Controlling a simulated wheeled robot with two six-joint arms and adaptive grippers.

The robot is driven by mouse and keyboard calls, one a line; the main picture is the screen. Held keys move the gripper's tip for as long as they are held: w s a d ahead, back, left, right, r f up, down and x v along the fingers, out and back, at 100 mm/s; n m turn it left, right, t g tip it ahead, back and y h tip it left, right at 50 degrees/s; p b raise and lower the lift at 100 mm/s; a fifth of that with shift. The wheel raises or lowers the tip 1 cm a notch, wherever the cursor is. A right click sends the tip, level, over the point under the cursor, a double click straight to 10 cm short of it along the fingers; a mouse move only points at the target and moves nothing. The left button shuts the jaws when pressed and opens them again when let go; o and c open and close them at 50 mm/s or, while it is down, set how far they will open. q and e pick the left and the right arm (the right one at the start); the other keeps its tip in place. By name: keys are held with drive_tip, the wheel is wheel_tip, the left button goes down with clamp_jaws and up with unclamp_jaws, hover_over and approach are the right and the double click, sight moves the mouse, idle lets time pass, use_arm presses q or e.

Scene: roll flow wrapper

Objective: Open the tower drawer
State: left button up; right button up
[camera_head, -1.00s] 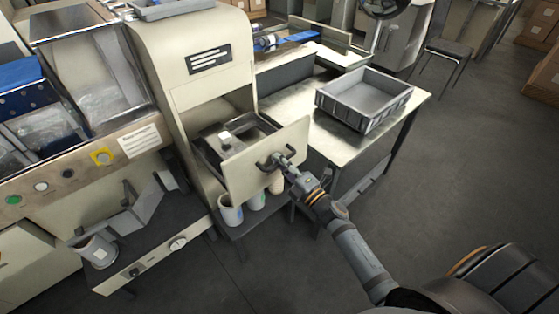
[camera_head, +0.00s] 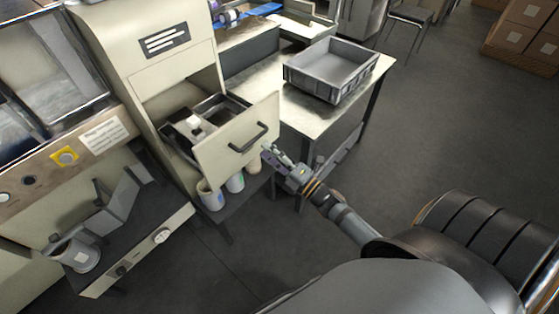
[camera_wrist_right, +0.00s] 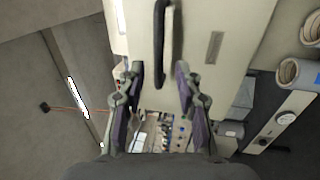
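The tower drawer (camera_head: 215,150) is a cream-fronted drawer pulled out of the cream tower (camera_head: 110,55), with its inside showing. Its dark handle (camera_head: 247,138) is on the front panel. The handle also shows in the right wrist view (camera_wrist_right: 160,45), ahead of the fingertips. My right gripper (camera_head: 268,154) is just off the handle's right end, apart from it. In the right wrist view my right gripper (camera_wrist_right: 158,75) has its two fingers spread with nothing between them. My left gripper is not in view.
A steel table (camera_head: 300,110) with a grey crate (camera_head: 310,85) stands to the right of the drawer. Several cups (camera_head: 211,195) stand on a low shelf under the drawer. Open floor (camera_head: 430,130) lies to the right.

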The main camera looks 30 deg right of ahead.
drive_tip(key=v, duration=0.5)
idle(0.3)
drive_tip(key=s+d+f+m+g+h+p, duration=0.2)
drive_tip(key=s+d+f+m+g+h, duration=0.15)
drive_tip(key=f, duration=0.55)
drive_tip(key=s+d+f+m+g+h+p, duration=0.1)
drive_tip(key=s+d+f+m+g+h, duration=0.3)
drive_tip(key=f, duration=0.6)
drive_tip(key=s+d+f+m+g+p, duration=0.1)
drive_tip(key=d+f+m+p, duration=0.1)
drive_tip(key=f+m, duration=0.5)
drive_tip(key=s+a+f+m+g+p, duration=0.1)
drive_tip(key=s+f+m+g, duration=0.1)
drive_tip(key=s+f, duration=0.3)
drive_tip(key=s+a+f+m+g+p, duration=0.1)
drive_tip(key=s+a+f+m+g, duration=0.1)
drive_tip(key=s, duration=1)
drive_tip(key=s+a+f+m+g+p, duration=0.1)
drive_tip(key=s+a+f+m+g, duration=0.1)
drive_tip(key=s+f+g, duration=0.3)
drive_tip(key=s+f+m, duration=0.1)
drive_tip(key=s+f, duration=0.2)
drive_tip(key=f, duration=0.1)
